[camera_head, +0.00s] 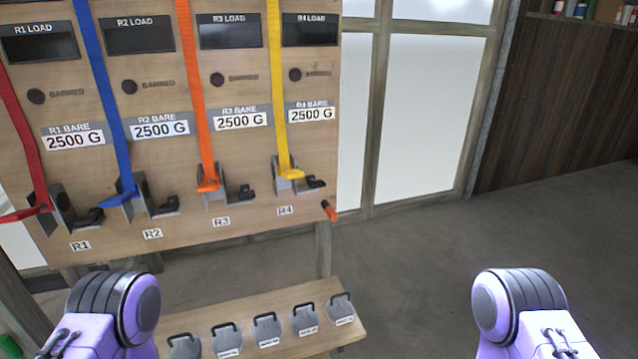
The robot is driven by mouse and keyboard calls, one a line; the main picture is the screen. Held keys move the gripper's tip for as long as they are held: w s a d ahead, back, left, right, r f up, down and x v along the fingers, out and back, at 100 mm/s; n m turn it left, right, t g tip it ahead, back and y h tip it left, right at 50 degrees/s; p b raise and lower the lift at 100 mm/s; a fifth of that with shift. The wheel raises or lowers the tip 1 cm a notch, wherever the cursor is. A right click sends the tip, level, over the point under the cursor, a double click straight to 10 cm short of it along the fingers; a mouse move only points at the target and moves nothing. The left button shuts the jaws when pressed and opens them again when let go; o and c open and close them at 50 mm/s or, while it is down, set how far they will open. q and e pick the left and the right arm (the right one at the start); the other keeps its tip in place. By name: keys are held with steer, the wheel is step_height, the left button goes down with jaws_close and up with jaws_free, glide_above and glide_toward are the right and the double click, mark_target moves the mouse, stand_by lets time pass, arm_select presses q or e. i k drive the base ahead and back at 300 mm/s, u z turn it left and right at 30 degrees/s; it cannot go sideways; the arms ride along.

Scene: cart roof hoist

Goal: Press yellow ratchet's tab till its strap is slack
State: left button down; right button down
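The yellow strap (276,80) runs straight down the wooden board to the yellow ratchet (288,180), marked R4, at the board's right. The strap looks straight and taut. A small black tab (314,182) sticks out at the ratchet's right side. Nothing touches it. The R4 load display (310,30) is dark, and the plate below it reads 2500 G. Only purple and black links of my two arms show, at the lower left and lower right. Both grippers are out of view.
Red, blue and orange (193,80) straps run to ratchets R1, R2 and R3 (222,192) on the left. A wooden bench (350,328) below holds several grey handled weights (305,319). An orange-tipped peg (329,210) juts from the board's lower right. Floor to the right is clear.

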mark_target(310, 179)
steer(key=z, duration=0.75)
steer(key=i, duration=0.65)
steer(key=u, duration=1.8)
